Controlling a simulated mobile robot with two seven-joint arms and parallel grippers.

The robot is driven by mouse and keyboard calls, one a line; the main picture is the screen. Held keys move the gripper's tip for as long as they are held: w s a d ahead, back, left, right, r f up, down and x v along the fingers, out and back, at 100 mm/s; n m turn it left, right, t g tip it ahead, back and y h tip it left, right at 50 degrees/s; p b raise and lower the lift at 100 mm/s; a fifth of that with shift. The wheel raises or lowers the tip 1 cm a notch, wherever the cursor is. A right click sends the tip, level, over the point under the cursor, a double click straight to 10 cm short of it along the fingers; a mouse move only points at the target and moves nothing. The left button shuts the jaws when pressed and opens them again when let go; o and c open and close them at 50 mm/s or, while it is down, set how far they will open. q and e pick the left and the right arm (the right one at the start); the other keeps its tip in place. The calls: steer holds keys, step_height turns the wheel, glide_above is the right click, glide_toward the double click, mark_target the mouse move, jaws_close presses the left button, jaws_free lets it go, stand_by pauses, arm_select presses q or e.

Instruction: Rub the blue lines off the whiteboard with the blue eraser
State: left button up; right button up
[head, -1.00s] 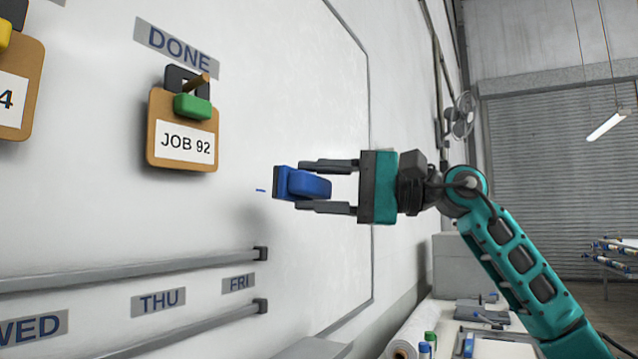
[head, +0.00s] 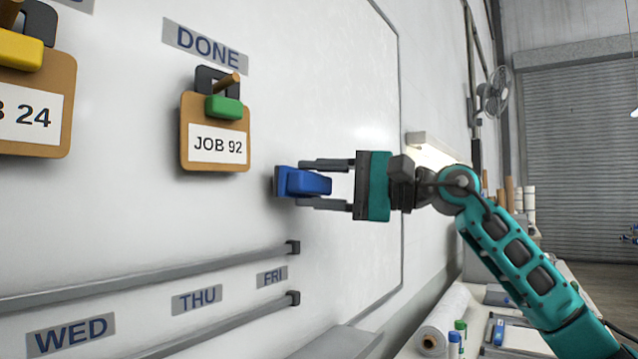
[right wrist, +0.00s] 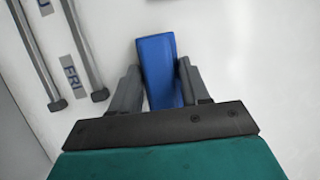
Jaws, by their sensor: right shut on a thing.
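The whiteboard (head: 340,80) fills the left and middle of the head view. My right gripper (head: 328,183) is shut on the blue eraser (head: 308,183), whose dark pad side faces the board. The eraser is at or very close to the board surface, right of and below the JOB 92 card; I cannot tell if it touches. In the right wrist view the eraser (right wrist: 157,68) stands out between the two fingers. No blue line shows on the visible board; any mark behind the eraser is hidden. My left gripper is not in view.
The JOB 92 card (head: 215,143) hangs on a hook left of the eraser, with another card (head: 40,115) farther left. Two grey rails (head: 150,276) run below, ending under the eraser. A bench (head: 415,345) with a paper roll (head: 445,320) and markers stands lower right.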

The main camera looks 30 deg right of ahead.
mark_target(331, 186)
steer(key=shift+w+a+p, duration=0.2)
steer(key=shift+w+p, duration=0.15)
steer(key=shift+w, duration=0.15)
steer(key=shift+w+a+p, duration=0.2)
steer(key=shift+w+p, duration=0.15)
steer(key=shift+w, duration=0.1)
stand_by(0.3)
steer(key=shift+w+d, duration=0.2)
steer(key=shift+d, duration=0.45)
steer(key=shift+w+d, duration=0.25)
steer(key=shift+d, duration=0.35)
steer(key=shift+w+d, duration=0.2)
steer(key=shift+d, duration=0.45)
steer(key=shift+w+a, duration=0.1)
steer(key=shift+s+a, duration=0.3)
steer(key=shift+a, duration=0.5)
steer(key=shift+s+a, duration=0.2)
steer(key=shift+a, duration=0.3)
steer(key=shift+s+a, duration=0.2)
steer(key=shift+a, duration=0.3)
